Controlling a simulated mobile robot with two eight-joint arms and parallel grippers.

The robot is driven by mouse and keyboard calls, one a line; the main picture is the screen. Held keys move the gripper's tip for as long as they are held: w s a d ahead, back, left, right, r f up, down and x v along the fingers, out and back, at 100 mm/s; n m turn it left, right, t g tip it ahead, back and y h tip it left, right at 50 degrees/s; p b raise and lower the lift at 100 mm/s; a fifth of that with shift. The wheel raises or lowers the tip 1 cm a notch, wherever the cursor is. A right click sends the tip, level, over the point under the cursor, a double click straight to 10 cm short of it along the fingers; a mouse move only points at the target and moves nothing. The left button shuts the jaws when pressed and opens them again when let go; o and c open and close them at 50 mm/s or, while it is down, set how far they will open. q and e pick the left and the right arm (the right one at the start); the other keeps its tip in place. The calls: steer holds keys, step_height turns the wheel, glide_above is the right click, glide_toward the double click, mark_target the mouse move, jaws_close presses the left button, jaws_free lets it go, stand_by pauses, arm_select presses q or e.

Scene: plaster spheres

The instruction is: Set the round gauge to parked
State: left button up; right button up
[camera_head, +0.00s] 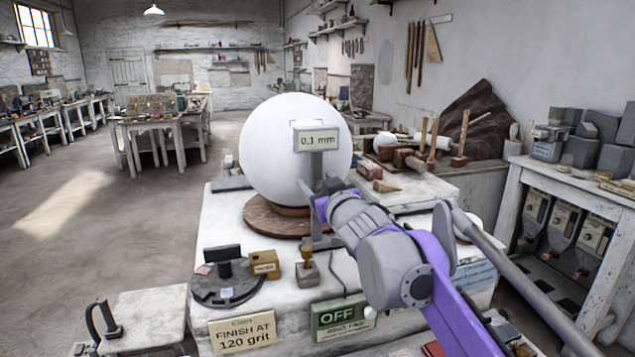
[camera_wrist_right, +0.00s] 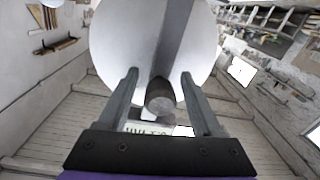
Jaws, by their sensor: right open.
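The gauge stands in front of the big white plaster sphere (camera_head: 270,150). Its readout (camera_head: 318,140) shows "0.1 mm" on top of a grey post (camera_head: 316,167). My right gripper (camera_head: 320,190) is at the post, below the readout, and partly hides it. In the right wrist view, my right gripper (camera_wrist_right: 160,78) is open, with one finger on each side of a short grey cylinder (camera_wrist_right: 160,96) on a grey bar. I cannot tell whether either finger touches it. The readout appears upside down below it (camera_wrist_right: 150,129). My left gripper is not in view.
The sphere rests on a brown round base (camera_head: 262,217) on the white bench. A dark disc (camera_head: 228,285), a brass block (camera_head: 263,263), a wooden-handled stamp (camera_head: 307,268) and a green "OFF" sign (camera_head: 340,316) stand nearer.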

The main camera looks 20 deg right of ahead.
steer(key=shift+w, duration=0.2)
steer(key=shift+c, duration=0.3)
jaws_close()
stand_by(1.1)
